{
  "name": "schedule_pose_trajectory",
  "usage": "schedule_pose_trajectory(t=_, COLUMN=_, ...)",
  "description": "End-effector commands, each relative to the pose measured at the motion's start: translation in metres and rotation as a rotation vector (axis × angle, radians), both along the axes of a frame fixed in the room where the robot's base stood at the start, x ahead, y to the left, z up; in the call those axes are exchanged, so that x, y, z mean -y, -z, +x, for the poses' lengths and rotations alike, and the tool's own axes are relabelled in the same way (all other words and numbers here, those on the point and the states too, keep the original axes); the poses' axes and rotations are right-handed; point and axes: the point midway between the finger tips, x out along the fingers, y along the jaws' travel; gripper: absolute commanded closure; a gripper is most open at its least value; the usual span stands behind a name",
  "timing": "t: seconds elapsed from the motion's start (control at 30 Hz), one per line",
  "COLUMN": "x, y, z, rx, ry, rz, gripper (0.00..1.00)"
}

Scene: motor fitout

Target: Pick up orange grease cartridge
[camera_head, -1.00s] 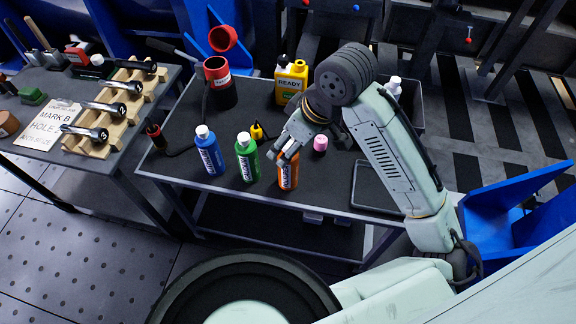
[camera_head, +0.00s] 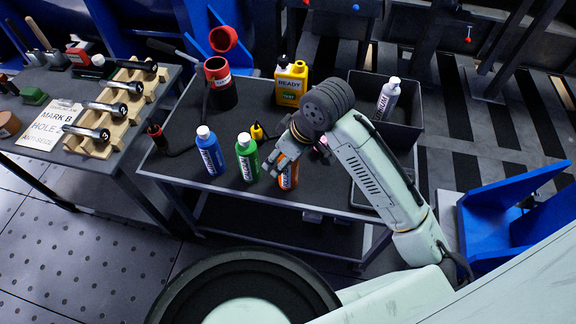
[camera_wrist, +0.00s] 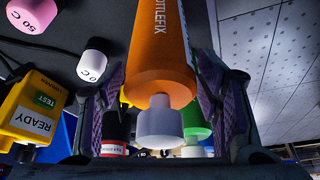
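The orange grease cartridge (camera_head: 288,182) stands upright near the front edge of the middle table, its top covered by my gripper (camera_head: 282,163). In the wrist view the orange cartridge (camera_wrist: 160,52) lies between the two purple-padded fingers of my gripper (camera_wrist: 160,78), its pale cap pointing toward the palm. The fingers are spread to either side of it, with what look like narrow gaps, so my gripper appears open around it.
A green bottle (camera_head: 247,160) and a blue bottle (camera_head: 210,153) stand to its left. A yellow READY jug (camera_head: 290,84), a red-and-black container (camera_head: 220,88) and a grey bin (camera_head: 405,132) holding a white bottle (camera_head: 388,97) are behind. A pink-capped item (camera_head: 321,146) is close by.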

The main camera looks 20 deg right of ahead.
Motion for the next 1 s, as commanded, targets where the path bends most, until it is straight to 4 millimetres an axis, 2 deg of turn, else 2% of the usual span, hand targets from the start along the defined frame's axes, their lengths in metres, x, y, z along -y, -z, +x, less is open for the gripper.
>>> schedule_pose_trajectory(t=0.07, x=0.0, y=-0.0001, z=0.0, rx=0.0, ry=0.0, rz=0.0, gripper=0.49)
schedule_pose_trajectory(t=0.8, x=0.0006, y=-0.0005, z=0.0002, rx=0.001, ry=0.001, rz=-0.002, gripper=0.98)
schedule_pose_trajectory(t=1.0, x=0.0007, y=-0.0009, z=0.0003, rx=0.002, ry=0.001, rz=-0.002, gripper=1.0)
